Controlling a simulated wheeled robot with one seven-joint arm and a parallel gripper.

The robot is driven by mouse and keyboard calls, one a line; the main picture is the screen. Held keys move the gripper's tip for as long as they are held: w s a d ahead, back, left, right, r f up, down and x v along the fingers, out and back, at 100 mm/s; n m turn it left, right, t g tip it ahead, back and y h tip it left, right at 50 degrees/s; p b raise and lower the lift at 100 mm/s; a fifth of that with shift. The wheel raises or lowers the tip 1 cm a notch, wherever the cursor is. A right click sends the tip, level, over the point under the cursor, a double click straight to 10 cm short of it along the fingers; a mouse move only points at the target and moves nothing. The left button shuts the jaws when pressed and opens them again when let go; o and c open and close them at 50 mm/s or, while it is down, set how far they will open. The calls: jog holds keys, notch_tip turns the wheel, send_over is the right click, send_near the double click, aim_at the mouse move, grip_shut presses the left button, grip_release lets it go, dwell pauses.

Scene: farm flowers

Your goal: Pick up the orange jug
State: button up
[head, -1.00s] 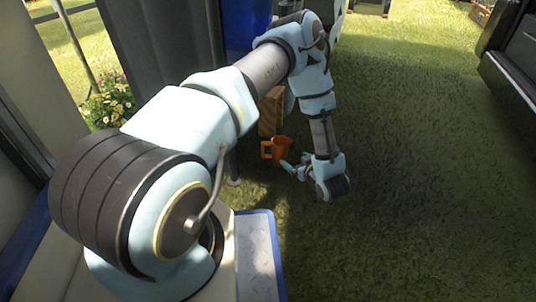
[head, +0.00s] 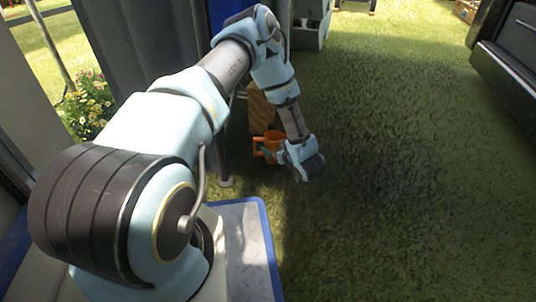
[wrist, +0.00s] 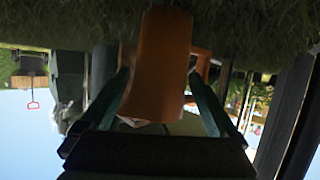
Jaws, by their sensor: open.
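The orange jug (head: 274,138) stands on the grass in the head view, its handle on the left side. My gripper (head: 272,152) is low in front of it, and the wrist housing hides the jug's lower right part. The wrist view is upside down, with grass at the top. There the jug (wrist: 157,60) fills the middle, between the two dark green fingers of my open gripper (wrist: 159,75). Its handle (wrist: 201,66) shows on the right, close to the right finger. Whether either finger touches the jug, I cannot tell.
A wooden block (head: 261,108) stands just behind the jug. A dark grey panel (head: 140,50) and a thin post are to the left. A grey planter box (head: 310,38) is farther back. A black bench (head: 515,60) is at the right. The grass (head: 400,180) between is clear.

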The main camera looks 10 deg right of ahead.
jog(key=shift+w+a+f+b, duration=0.15)
jog(key=shift+w+f+b, duration=0.15)
jog(key=shift+w+f, duration=0.2)
jog(key=shift+w+a+r, duration=0.1)
jog(key=shift+w, duration=0.4)
jog(key=shift+c, duration=0.3)
jog(key=c, duration=1.1)
